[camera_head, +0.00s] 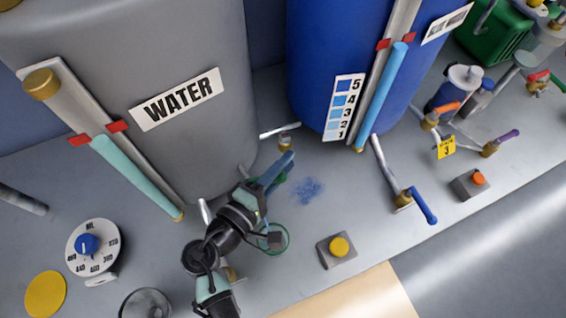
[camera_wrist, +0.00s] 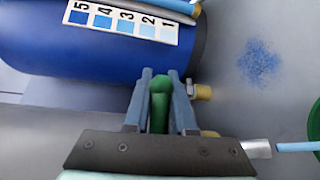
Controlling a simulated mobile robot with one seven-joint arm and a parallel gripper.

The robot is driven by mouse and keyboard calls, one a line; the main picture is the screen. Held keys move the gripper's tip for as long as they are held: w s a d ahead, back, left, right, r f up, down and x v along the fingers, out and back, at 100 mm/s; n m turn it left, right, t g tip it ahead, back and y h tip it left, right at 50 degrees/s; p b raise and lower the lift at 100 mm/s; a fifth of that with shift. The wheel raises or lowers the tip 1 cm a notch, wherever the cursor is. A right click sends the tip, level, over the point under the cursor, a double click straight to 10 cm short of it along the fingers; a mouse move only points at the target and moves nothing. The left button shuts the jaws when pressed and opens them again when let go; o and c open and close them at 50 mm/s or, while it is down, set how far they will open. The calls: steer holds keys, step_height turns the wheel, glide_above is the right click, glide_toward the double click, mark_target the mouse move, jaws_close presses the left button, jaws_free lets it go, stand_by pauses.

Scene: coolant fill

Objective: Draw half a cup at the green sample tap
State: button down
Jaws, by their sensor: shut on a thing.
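My gripper (camera_wrist: 160,88) is shut on the green handle (camera_wrist: 159,100) of the sample tap, which stands between its two blue fingers. A grey spout (camera_wrist: 256,147) shows beside my gripper. A thin light-blue stream (camera_wrist: 294,147) runs from it to a green rim (camera_wrist: 315,125) at the picture's edge. In the head view my gripper (camera_head: 280,172) is in front of the grey WATER tank, and the green-rimmed cup (camera_head: 287,240) stands below it, partly behind my wrist. The level in the cup cannot be made out.
The grey WATER tank (camera_head: 215,50) stands at left and a blue tank (camera_head: 310,60) with a numbered scale (camera_head: 343,108) behind. A blue spill (camera_head: 307,190) marks the bench right of my gripper. A blue-levered tap (camera_head: 422,205) and a yellow button (camera_head: 339,246) stand farther right.

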steer(key=shift+w+a+n+t+y, duration=0.3)
steer(key=shift+n+t+y, duration=0.2)
steer(key=shift+n+y, duration=0.25)
steer(key=shift+w+a+n+t+y, duration=0.15)
steer(key=shift+w+n+t+y, duration=0.2)
steer(key=shift+n+t+y, duration=0.35)
steer(key=c, duration=0.8)
jaws_free()
steer(key=shift+o, duration=0.2)
steer(key=b+v, duration=0.2)
steer(key=v, duration=1.1)
steer(key=shift+r, duration=0.25)
steer(key=shift+d, duration=0.1)
